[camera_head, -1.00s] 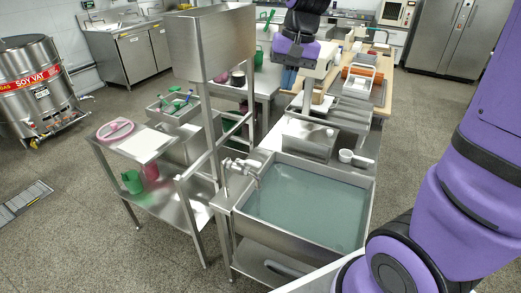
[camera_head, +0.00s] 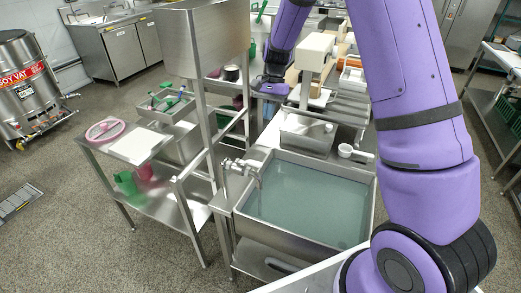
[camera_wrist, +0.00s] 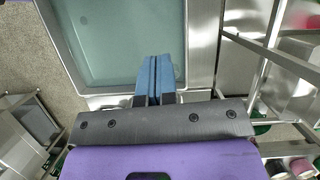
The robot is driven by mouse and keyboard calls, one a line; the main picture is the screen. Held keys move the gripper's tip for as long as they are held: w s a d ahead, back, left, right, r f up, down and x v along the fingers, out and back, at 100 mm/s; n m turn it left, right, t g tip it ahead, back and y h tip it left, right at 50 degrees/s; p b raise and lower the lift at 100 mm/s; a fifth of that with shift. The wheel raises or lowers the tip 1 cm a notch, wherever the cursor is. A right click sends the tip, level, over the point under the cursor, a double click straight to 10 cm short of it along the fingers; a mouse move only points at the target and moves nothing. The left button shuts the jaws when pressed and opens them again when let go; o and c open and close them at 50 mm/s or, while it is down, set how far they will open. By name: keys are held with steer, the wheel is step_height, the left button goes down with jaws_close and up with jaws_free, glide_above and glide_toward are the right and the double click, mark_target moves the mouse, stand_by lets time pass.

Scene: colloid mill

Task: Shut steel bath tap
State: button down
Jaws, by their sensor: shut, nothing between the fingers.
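The steel bath (camera_head: 305,200) is full of grey-green water and stands in the lower middle of the head view. Its steel tap (camera_head: 240,166) is at the bath's left rim, with the spout toward the water. The handle's exact position is too small to tell. In the wrist view, my gripper (camera_wrist: 154,60) has its blue fingers together and empty, over the bath (camera_wrist: 110,40) near its edge as pictured. I cannot make out the tap there. In the head view, my wrist is behind the bath, beyond the tap and apart from it; the fingertips are not clear.
A tall steel hopper stand (camera_head: 205,45) rises left of the tap, its posts close beside it. A steel box (camera_head: 308,133) and a white scoop (camera_head: 352,151) are behind the bath. A side table (camera_head: 140,145) stands left. The air above the water is open.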

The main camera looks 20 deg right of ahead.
mark_target(255, 164)
steer(key=shift+w+f, duration=0.25)
steer(key=shift+f, duration=0.25)
steer(key=s+a+f, duration=0.5)
steer(key=f, duration=0.4)
steer(key=shift+s, duration=0.4)
